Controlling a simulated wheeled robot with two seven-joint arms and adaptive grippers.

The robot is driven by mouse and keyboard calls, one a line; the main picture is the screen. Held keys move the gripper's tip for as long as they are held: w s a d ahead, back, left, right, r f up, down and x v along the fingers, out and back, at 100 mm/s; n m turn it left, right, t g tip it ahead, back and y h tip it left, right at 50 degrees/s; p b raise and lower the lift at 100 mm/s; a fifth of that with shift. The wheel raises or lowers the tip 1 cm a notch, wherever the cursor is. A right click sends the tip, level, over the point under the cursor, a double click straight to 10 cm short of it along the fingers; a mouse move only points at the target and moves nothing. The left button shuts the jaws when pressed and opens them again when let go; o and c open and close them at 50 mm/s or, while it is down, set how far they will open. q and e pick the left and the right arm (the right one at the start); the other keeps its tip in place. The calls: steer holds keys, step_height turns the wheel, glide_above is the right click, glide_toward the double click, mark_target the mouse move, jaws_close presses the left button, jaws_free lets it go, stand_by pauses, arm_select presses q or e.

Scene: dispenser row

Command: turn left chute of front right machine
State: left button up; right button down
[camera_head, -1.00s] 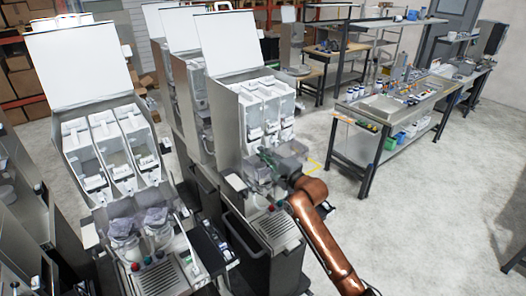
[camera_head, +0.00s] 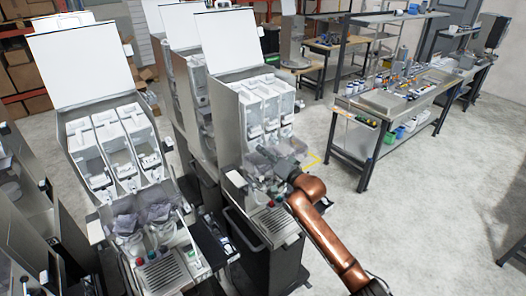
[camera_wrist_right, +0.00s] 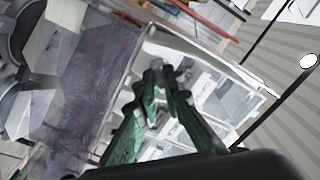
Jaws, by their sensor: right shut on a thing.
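The front right machine (camera_head: 228,118) is a tall steel dispenser with an open white lid and white hoppers in its top. Its grey, see-through chutes hang below the hoppers. The left chute (camera_head: 257,165) is partly hidden by my right gripper (camera_head: 270,156). My copper right arm reaches in from the lower right. In the right wrist view, the green fingers (camera_wrist_right: 160,82) are close together and shut on a small part of the left chute, though the contact is hard to see. A dark translucent chute surface (camera_wrist_right: 92,85) lies left of them. My left gripper is not in view.
The front left machine (camera_head: 75,150) stands close by, with its lid up. More machines stand behind the pair. A drip grille (camera_head: 273,222) sits below the chutes. A workbench (camera_head: 365,125) stands to the right, with open floor (camera_head: 430,200) before it.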

steer(key=shift+d+n, duration=0.1)
steer(key=shift+n, duration=16.4)
steer(key=c, duration=2)
jaws_free()
steer(key=shift+c, duration=0.2)
